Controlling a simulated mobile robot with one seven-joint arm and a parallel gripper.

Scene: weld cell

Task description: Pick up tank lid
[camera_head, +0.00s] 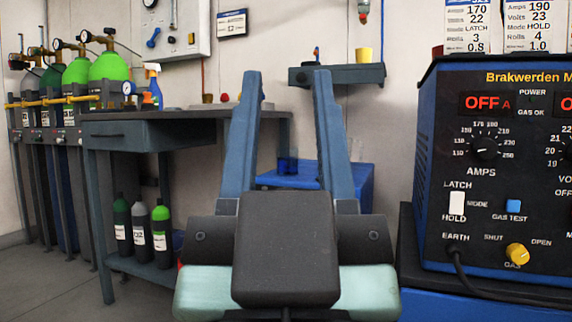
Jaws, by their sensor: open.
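My gripper (287,80) is in the middle of the view, with its two long blue-grey fingers pointing away and spread apart. Nothing shows clamped between them. I cannot pick out the tank lid for certain. Small reddish pieces (207,98) lie on the workbench top (180,113), left of my gripper, but they are too small to identify. Several green-topped gas cylinders (112,67) stand at the far left with gauges on top. Three small bottles (139,226) stand on the bench's lower shelf.
A welding machine (495,180) fills the right side, close by. A wall shelf (335,75) behind my gripper holds a yellow cup (363,54). A blue box-like surface (350,183) is behind my fingers. Floor at lower left (40,280) is clear.

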